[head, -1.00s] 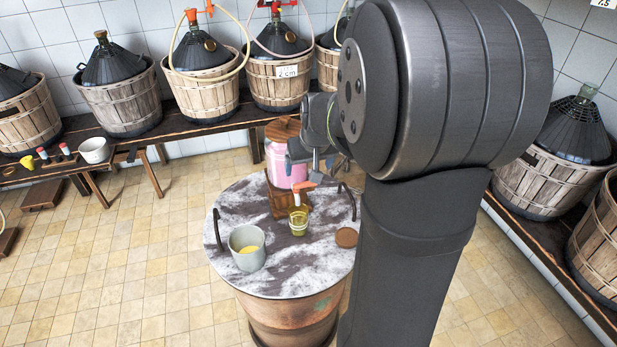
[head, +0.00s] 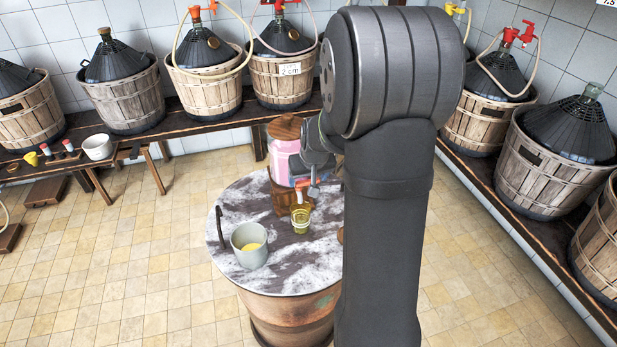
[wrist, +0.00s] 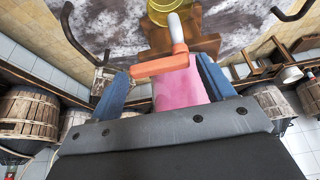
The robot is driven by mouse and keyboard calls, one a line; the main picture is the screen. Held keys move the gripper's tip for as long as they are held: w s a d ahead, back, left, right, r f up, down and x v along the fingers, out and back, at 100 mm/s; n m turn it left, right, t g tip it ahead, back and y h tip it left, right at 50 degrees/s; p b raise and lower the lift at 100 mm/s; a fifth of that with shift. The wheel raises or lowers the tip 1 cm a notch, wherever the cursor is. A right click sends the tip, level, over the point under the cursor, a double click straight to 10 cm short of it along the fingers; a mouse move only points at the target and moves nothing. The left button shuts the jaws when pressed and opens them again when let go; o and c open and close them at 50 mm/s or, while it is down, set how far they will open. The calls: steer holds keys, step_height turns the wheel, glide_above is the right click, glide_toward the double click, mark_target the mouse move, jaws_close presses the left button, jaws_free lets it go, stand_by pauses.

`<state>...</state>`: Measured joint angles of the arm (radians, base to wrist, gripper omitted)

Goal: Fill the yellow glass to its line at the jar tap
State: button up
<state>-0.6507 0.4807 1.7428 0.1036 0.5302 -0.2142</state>
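The yellow glass (head: 300,220) stands upright on the round marbled table top (head: 290,275), below the tap of the pink jar (head: 281,160). In the wrist view the glass (wrist: 168,10) is cut off at the top edge. Its line and liquid level are too small to tell. The jar sits on a wooden stand (head: 280,196). The tap has an orange handle (wrist: 162,65) and a pale spout (wrist: 175,28). My gripper (wrist: 163,72) is open, its two blue fingers apart on either side of the handle. I cannot tell whether either touches it. My gripper (head: 315,188) looks small in the head view.
A grey pot (head: 249,258) with something yellow inside stands at the table's front left. A dark curved handle (head: 220,228) rises at the left rim. A brown disc (head: 341,236) is mostly hidden by my arm. Basketed demijohns (head: 205,85) line the wall benches.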

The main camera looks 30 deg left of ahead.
steer(key=c, duration=0.6)
steer(key=shift+c, duration=0.2)
steer(key=shift+s+d+m+t+h, duration=0.1)
steer(key=shift+s+m+t+h, duration=0.15)
steer(key=shift+m, duration=0.6)
steer(key=shift+s+d+m+t+h, duration=0.15)
steer(key=shift+m+h, duration=0.2)
steer(key=shift+m, duration=0.5)
steer(key=o, duration=1)
